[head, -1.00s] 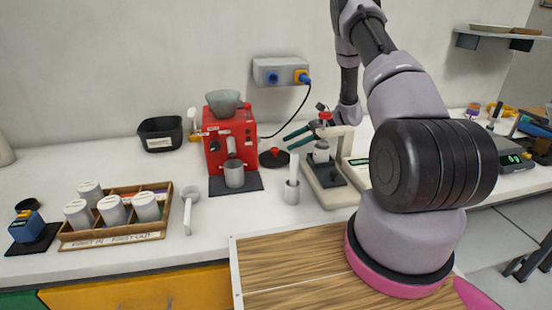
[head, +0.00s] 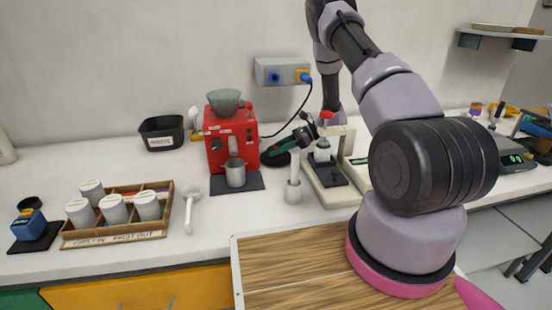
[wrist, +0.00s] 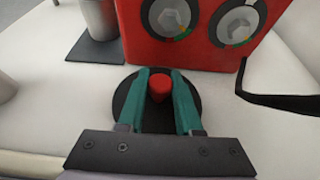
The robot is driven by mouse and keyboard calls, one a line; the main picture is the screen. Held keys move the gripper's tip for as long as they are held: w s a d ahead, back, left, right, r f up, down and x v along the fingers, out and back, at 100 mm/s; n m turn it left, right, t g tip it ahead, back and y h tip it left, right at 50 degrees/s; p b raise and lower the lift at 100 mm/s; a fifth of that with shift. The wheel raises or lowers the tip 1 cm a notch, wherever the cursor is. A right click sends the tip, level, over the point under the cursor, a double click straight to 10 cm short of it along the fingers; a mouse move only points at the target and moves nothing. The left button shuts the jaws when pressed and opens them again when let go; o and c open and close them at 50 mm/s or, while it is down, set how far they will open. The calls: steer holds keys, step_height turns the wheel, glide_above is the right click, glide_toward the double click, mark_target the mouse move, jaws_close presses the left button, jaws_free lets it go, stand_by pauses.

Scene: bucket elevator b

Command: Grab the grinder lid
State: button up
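The grinder lid is a black disc with a red knob (wrist: 160,86), lying on the white counter beside the red grinder (wrist: 200,30). In the wrist view the teal fingers of my gripper (wrist: 161,80) are over the disc, one on each side of the knob, with a small gap visible around it. In the head view my gripper (head: 281,146) reaches in from the right at the lid (head: 270,160) and hides its knob and most of the disc. The grinder (head: 231,140) stands just left of it.
A metal cup (head: 235,174) stands on a dark mat before the grinder. A white cup with a tall white piece (head: 293,190) and a press-like stand (head: 330,185) are close on the right. A black cable hangs from the wall socket (head: 282,72).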

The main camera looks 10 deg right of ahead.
jaws_close()
steer(key=shift+r, duration=0.15)
